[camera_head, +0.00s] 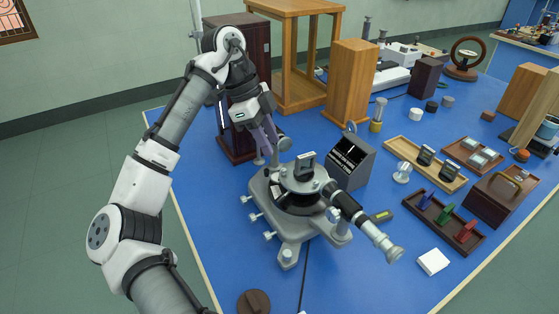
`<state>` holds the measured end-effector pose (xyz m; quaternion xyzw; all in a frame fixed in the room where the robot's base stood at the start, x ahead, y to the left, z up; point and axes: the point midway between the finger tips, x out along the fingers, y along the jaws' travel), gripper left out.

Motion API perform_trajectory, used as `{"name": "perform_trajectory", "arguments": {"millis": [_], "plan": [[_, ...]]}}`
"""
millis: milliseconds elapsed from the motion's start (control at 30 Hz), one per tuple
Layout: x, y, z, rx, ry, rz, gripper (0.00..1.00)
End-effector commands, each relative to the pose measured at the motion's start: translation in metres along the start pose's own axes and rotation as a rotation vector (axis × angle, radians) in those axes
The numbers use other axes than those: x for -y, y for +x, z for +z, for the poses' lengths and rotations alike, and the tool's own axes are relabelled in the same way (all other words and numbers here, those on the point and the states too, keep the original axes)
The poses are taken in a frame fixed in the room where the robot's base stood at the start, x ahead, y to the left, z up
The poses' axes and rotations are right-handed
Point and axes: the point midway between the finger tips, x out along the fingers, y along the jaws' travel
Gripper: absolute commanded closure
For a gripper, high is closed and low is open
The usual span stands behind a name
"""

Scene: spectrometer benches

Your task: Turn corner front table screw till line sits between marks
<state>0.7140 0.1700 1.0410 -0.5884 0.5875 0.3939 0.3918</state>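The grey spectrometer (290,228) stands on the blue bench with its black and metal telescope (352,208) pointing to the lower right. Its round prism table (308,183) carries a dark-framed glass piece (305,164). Table screws under the plate are too small to tell apart. Several silver screws (254,216) stick out along the base's left side. A dark slanted display (350,158) behind the table shows a pale line and marks, too small to read. My gripper (266,150), with purple fingers, points down behind and left of the table, near the collimator end; its finger gap is unclear.
A tall wooden block (352,82) and a wooden open-frame case (274,85) stand behind. Trays with small parts (425,162) lie to the right. A white block (432,262) and a dark round knob (254,302) lie in front. Bare blue bench shows at front right.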

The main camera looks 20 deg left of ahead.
Motion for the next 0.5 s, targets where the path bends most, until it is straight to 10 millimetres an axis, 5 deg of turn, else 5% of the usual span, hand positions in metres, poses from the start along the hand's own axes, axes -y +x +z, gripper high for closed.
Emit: {"name": "perform_trajectory", "arguments": {"millis": [200, 500], "plan": [[0.000, 0.040, -0.001, -0.004, 0.002, 0.001, 0.66], [0.000, 0.066, -0.001, -0.001, 0.000, -0.002, 0.66]]}}
